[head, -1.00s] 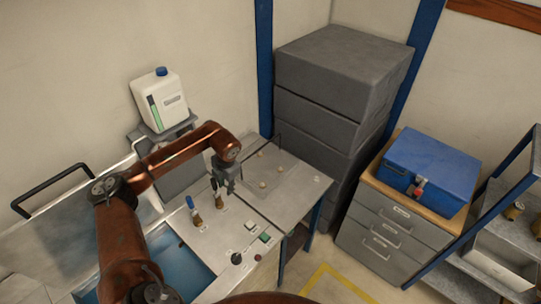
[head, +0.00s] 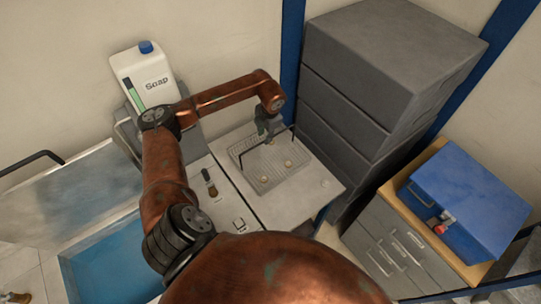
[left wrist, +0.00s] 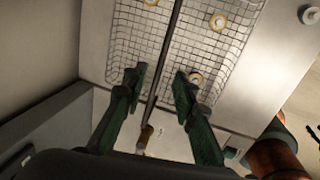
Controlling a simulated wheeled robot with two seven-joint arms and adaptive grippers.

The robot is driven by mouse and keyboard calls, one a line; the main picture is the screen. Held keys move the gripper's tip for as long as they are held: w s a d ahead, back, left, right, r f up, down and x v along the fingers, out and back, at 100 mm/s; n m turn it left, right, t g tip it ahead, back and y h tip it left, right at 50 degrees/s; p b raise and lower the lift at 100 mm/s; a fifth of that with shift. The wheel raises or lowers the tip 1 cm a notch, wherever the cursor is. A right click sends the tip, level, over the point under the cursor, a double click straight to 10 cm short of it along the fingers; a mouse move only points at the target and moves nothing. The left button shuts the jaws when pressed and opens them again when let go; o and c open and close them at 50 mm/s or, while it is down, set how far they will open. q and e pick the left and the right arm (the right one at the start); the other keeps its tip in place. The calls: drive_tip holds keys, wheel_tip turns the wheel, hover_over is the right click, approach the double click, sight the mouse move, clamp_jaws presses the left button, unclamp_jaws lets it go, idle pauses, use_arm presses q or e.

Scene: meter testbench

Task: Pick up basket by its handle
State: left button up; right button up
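The basket (head: 262,179) is a shallow wire-mesh tray on the light worktop, with a thin dark arched handle (head: 281,134) over it. Small brass ring-like pieces lie in it. In the left wrist view, the mesh basket (left wrist: 225,50) fills the top middle, and the handle (left wrist: 170,40) runs as a dark bar down between the fingers. My left gripper (left wrist: 160,78) is open, one finger on each side of the handle. In the head view, the left gripper (head: 268,135) points down at the handle; contact cannot be told. My right gripper is not in view.
A soap canister (head: 143,80) stands at the back left, with a blue basin (head: 110,265) in front. Stacked grey cases (head: 385,75) rise close behind the basket. A blue toolbox (head: 470,200) sits on a drawer cabinet (head: 390,250) to the right.

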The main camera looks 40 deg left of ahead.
sight(279, 133)
use_arm(q)
drive_tip(key=f, duration=0.2)
drive_tip(key=w+f+p, duration=0.1)
drive_tip(key=a+f+p, duration=0.1)
drive_tip(key=f, duration=0.1)
drive_tip(key=shift+w+f, duration=0.2)
drive_tip(key=shift+f, duration=0.15)
drive_tip(key=shift+w+d+f, duration=0.1)
drive_tip(key=shift+w+d, duration=0.05)
drive_tip(key=shift+w, duration=0.05)
drive_tip(key=shift+c, duration=1.1)
drive_tip(key=shift+s, duration=0.15)
clamp_jaws()
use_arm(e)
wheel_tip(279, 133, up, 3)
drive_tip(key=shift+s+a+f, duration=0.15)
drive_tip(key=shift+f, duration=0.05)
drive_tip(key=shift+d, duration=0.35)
